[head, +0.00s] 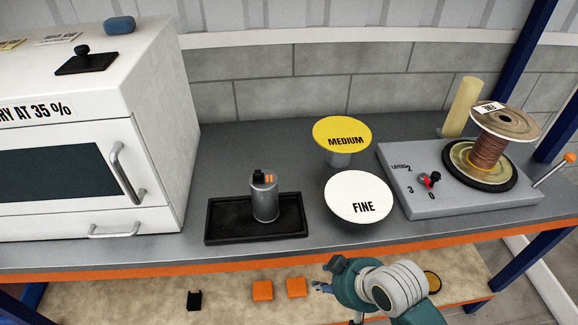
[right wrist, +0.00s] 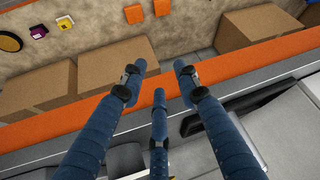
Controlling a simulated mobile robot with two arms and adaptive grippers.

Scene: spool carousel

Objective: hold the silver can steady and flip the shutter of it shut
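The silver can (head: 265,203) stands upright on a black tray (head: 225,236) near the front of the grey bench. A small black part (head: 259,177), which looks like its shutter, sticks up at the left of its top, beside orange marks. My right gripper (head: 328,276) is in front of the bench's orange front edge, to the lower right of the can and apart from it. In the right wrist view its blue fingers (right wrist: 159,75) are spread with nothing between them. The can is not recognisable in that view. My left gripper is not in view.
A white oven-like cabinet (head: 160,150) stands left of the tray. A white FINE disc (head: 350,190) and a yellow MEDIUM disc (head: 330,127) stand to the right, then a grey spool unit (head: 440,207). The lower shelf (head: 230,275) holds orange blocks (head: 262,290).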

